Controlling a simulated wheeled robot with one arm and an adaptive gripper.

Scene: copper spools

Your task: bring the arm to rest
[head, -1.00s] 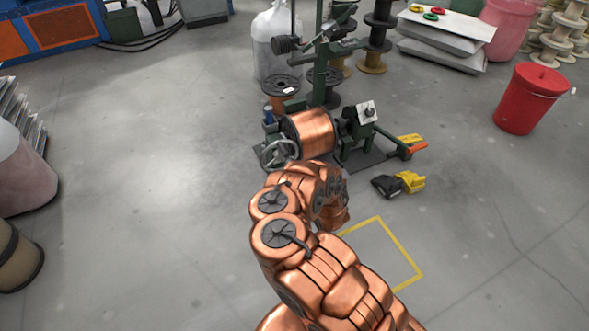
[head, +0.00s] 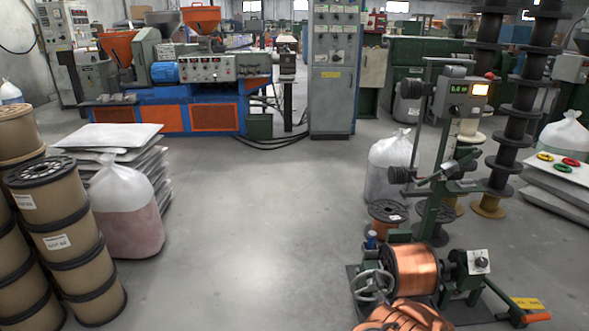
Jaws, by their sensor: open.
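Stacked brown spools (head: 70,240) and a bag of pink material (head: 125,208) stand at the left. A blue and orange machine (head: 205,110) and a grey cabinet (head: 334,70) stand at the back. The grey floor (head: 250,230) in the middle is clear.

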